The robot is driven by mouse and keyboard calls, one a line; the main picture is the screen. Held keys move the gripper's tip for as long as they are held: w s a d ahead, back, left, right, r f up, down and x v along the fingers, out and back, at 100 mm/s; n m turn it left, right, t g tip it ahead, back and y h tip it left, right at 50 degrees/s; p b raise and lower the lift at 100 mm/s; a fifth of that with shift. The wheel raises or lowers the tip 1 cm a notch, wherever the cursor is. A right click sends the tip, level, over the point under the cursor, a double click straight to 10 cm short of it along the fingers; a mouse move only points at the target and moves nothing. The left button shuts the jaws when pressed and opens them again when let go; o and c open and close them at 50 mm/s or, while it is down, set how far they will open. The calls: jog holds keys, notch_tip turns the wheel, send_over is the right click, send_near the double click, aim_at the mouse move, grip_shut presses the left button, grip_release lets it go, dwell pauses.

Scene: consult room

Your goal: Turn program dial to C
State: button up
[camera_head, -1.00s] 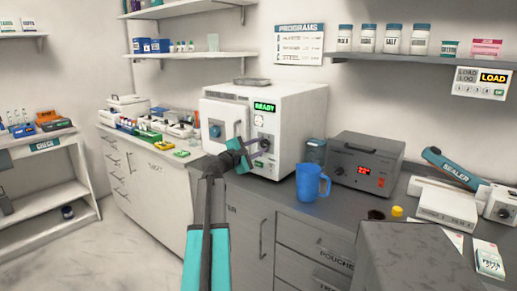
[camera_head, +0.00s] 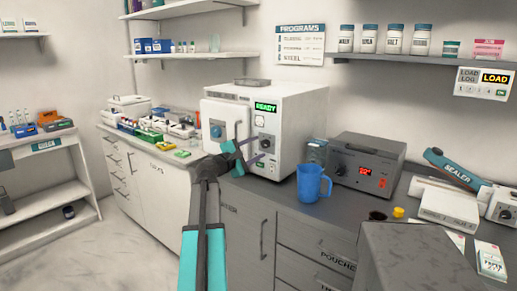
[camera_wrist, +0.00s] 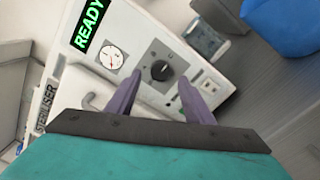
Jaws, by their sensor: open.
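The program dial (camera_wrist: 160,70) is a round black knob with a pale pointer on a dark square plate. It is on the front of the white steriliser (camera_head: 302,118) and also shows in the head view (camera_head: 265,143). Small marks surround it, but I cannot read its letters or setting. My gripper (camera_wrist: 160,82) is open and empty. Its two purple fingers point at the panel, one on each side of the dial in the wrist view. Contact with the dial does not show. The gripper also shows in the head view (camera_head: 254,149).
A green READY display (camera_wrist: 88,25) and a round gauge (camera_wrist: 111,55) are beside the dial. The steriliser's door handle (camera_wrist: 97,101) is close to the fingers. A blue jug (camera_head: 312,183) and a grey device (camera_head: 366,162) stand on the counter to the right.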

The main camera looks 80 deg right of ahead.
jog(key=v, duration=1)
jog(key=shift+w+a+b, duration=0.25)
jog(key=shift+a+b, duration=0.05)
jog(key=shift+a, duration=0.05)
jog(key=shift+w+r, duration=0.1)
jog(key=shift+w, duration=0.05)
